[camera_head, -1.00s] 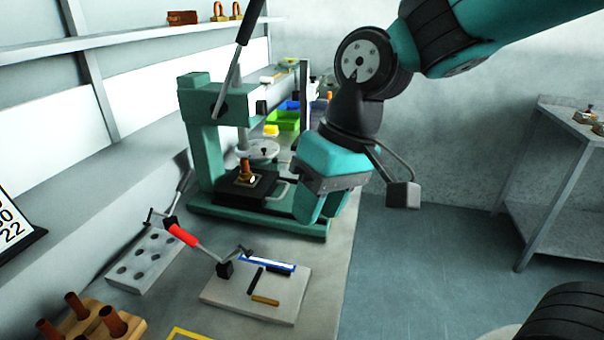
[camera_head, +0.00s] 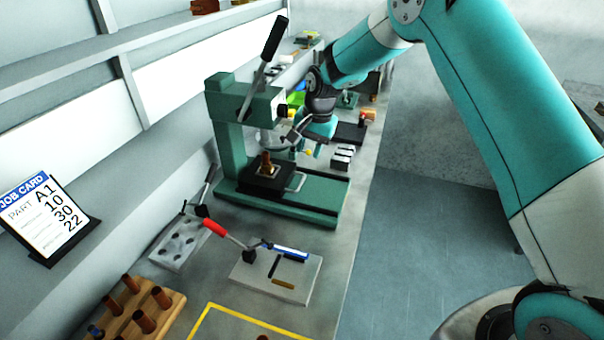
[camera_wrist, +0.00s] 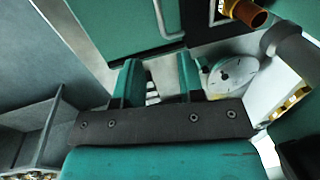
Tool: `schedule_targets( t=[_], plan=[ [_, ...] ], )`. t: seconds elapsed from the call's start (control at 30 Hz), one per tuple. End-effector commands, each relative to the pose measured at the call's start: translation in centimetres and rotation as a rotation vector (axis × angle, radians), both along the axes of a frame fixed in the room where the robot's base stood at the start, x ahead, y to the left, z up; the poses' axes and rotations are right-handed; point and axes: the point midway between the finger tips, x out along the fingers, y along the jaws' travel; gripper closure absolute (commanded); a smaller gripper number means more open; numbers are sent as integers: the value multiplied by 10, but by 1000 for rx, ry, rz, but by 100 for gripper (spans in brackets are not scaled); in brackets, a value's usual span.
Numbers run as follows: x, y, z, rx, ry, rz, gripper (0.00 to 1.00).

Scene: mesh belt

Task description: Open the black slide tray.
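The black slide tray (camera_head: 273,194) sits in the base of the green press (camera_head: 226,135), and a copper part (camera_head: 266,161) stands on it. Its metal loop handle (camera_head: 297,182) faces right in the head view. My gripper (camera_head: 313,143) is behind the handle, farther along the bench and higher in the picture; the handle does not appear gripped. In the wrist view my gripper (camera_wrist: 160,82) has its two teal fingers apart, with nothing held between them. A metal loop (camera_wrist: 215,14) and the copper part (camera_wrist: 247,13) show at the top there.
A clamp with a red grip (camera_head: 215,227) stands in front of the press beside a light plate (camera_head: 300,285). A wooden peg block (camera_head: 135,315) is at the front left. Grey blocks (camera_head: 342,157) lie beyond the press. The floor right of the bench is clear.

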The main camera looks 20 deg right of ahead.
Motion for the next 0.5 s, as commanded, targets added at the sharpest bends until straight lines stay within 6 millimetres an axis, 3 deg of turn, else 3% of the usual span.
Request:
schedule_targets(
  t=[0.3,0.5],
  plan=[
    [7,11,-69,1,3,2,64],
    [11,15,-98,0,1,2,64]
  ],
)
